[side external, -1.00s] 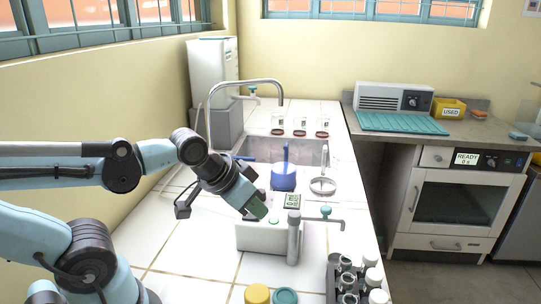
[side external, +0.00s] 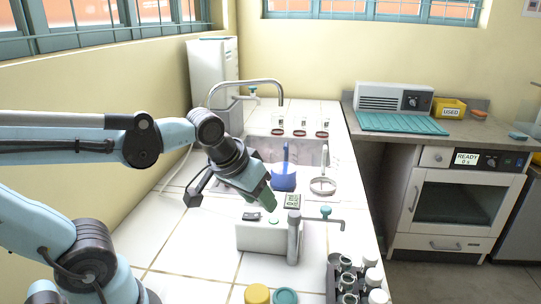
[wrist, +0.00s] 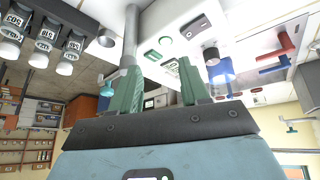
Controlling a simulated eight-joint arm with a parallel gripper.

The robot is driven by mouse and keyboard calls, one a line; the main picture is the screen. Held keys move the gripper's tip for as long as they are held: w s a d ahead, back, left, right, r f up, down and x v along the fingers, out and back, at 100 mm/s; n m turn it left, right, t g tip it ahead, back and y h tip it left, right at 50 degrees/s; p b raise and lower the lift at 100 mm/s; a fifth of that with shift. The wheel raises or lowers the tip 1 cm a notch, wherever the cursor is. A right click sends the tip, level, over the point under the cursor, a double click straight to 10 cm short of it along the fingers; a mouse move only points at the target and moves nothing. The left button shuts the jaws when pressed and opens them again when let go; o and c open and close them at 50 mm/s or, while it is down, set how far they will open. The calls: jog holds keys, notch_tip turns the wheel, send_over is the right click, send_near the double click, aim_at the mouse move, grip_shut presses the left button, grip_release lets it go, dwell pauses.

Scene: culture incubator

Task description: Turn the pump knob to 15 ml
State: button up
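The pump is a white box (side external: 268,236) on the tiled counter in the side external view; its white body (wrist: 180,14) also shows in the wrist view. I cannot tell for certain which part is the knob. My gripper (side external: 269,203) is tilted down just above the pump's back edge. In the wrist view its green fingers (wrist: 160,68) are apart with nothing held between them.
A grey column (side external: 293,238) with a teal-handled spout rises at the pump's front right. A blue vessel (side external: 283,181) stands behind the gripper by the sink. A rack of vials (side external: 350,280) and a yellow cap (side external: 257,294) are at the front. Counter left of the pump is clear.

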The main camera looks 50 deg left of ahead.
jog(key=shift+o, duration=0.6)
jog(key=w+a+r+n+g+y, duration=0.3)
jog(key=w+a+r+n+g, duration=0.1)
jog(key=n, duration=0.8)
jog(key=w+g, duration=0.1)
jog(key=w, duration=0.1)
jog(key=shift+w+a+r+n, duration=0.2)
jog(key=shift+w+r+n, duration=0.1)
jog(key=shift+w, duration=0.05)
jog(key=a+f+n, duration=0.1)
jog(key=f, duration=0.2)
jog(key=a+f, duration=0.2)
jog(key=f, duration=0.2)
jog(key=w+a+f+n+g+y, duration=0.1)
jog(key=a+f, duration=0.1)
jog(key=f, duration=0.1)
jog(key=shift+a+f+n, duration=0.2)
jog(key=shift+f+n, duration=0.1)
jog(key=shift+f, duration=0.1)
grip_shut()
